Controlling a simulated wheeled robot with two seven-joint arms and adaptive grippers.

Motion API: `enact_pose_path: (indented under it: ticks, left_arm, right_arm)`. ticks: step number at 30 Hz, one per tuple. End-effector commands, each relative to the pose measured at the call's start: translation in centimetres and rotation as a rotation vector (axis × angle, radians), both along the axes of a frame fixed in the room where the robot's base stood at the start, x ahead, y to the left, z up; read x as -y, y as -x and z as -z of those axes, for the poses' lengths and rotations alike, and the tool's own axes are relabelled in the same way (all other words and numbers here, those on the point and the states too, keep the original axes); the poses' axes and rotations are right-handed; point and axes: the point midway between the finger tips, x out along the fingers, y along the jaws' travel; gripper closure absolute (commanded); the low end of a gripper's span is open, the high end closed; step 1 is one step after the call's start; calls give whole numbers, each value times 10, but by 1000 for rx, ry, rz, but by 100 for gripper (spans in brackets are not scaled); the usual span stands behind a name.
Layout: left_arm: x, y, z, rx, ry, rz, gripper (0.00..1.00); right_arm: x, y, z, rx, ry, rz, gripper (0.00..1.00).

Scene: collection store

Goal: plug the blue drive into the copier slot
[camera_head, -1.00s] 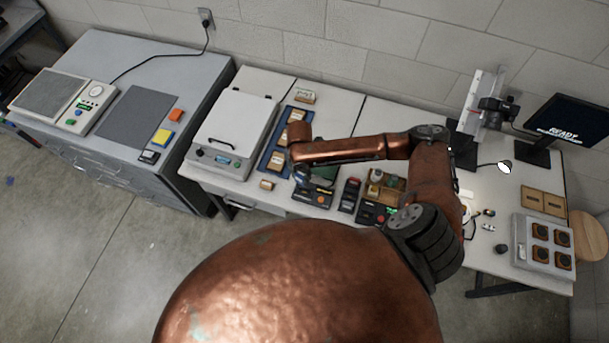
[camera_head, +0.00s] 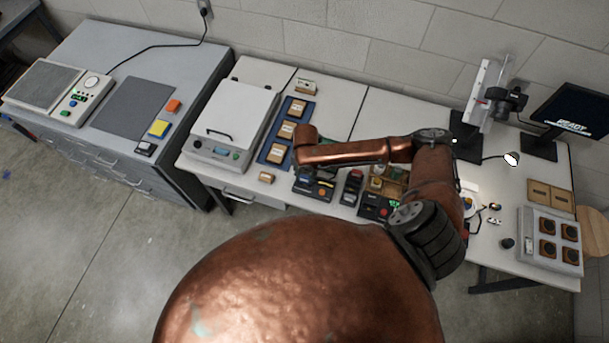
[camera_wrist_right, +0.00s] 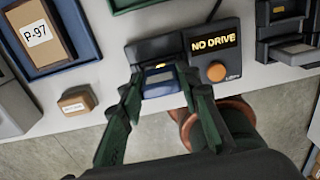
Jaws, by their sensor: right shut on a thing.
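The blue drive (camera_wrist_right: 160,82) is between the green fingers of my right gripper (camera_wrist_right: 158,92), which is shut on it. The copier (camera_wrist_right: 213,62) is a dark unit with an orange knob and a display reading "NO DRIVE". Its slot block, with a small yellow light (camera_wrist_right: 161,65), lies directly beyond the drive's far end. The drive lines up roughly with this block; whether it touches or enters the slot cannot be told. In the head view the copier (camera_head: 321,191) is partly hidden by my right gripper (camera_head: 304,178). My left gripper is not in view.
A blue tray (camera_head: 268,152) with labelled boxes lies left of the copier. A small tan box (camera_head: 266,177) stands near the table's front edge. Dark stacked units (camera_head: 351,188) stand close on the right. A white lidded machine (camera_head: 230,120) is farther left.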

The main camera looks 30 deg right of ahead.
Motion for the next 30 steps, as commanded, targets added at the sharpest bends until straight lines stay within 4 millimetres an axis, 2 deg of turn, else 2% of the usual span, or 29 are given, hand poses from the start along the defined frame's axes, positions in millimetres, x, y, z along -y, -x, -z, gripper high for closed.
enact_pose_path:
  ticks: [1, 5, 30]
  left_arm:
    - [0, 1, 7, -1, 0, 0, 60]
    - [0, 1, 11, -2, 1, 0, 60]
    - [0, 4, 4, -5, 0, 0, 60]
  right_arm:
    - [0, 0, 7, 0, 0, 0, 93]
    - [0, 0, 10, 1, 1, 0, 93]
    - [0, -1, 8, 1, -1, 0, 93]
